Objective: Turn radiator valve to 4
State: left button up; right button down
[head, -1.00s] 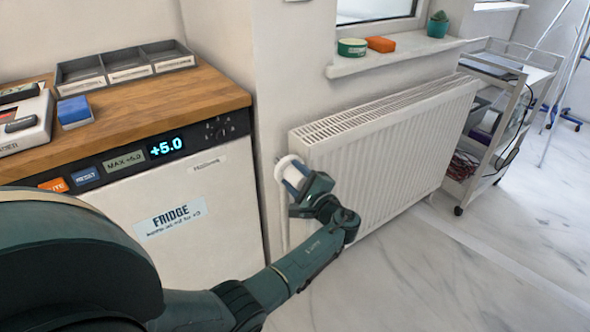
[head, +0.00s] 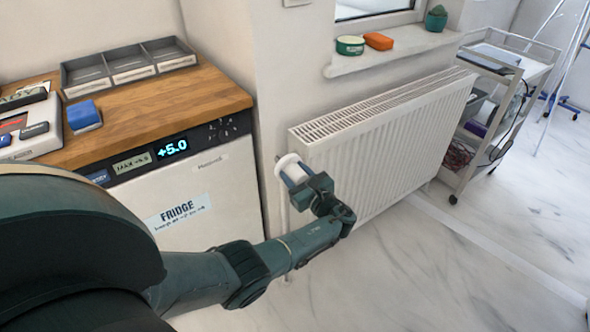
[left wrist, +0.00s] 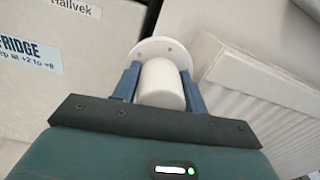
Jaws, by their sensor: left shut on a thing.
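The white radiator valve (head: 288,163) sits at the left end of the white radiator (head: 385,150). My left gripper (head: 294,174) is shut on it, with a blue finger on either side. The left wrist view shows the valve's round white knob (left wrist: 162,84) between the two blue fingers, with a wider white disc (left wrist: 160,50) behind it. No number marks can be read on the valve. My right gripper is not in view.
A fridge (head: 215,205) with a wooden top stands left of the valve, close to my left arm. A windowsill (head: 400,52) is above the radiator. A trolley (head: 468,165) stands beyond its right end.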

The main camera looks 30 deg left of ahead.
pick_arm(q)
jog(key=shift+w+r+m+p, duration=0.1)
jog(key=shift+m+p, duration=0.25)
jog(key=shift+m, duration=0.65)
jog(key=o, duration=1)
jog(key=shift+c, duration=0.2)
jog(key=p+v, duration=0.1)
jog(key=v, duration=1.2)
jog(key=shift+d, duration=0.1)
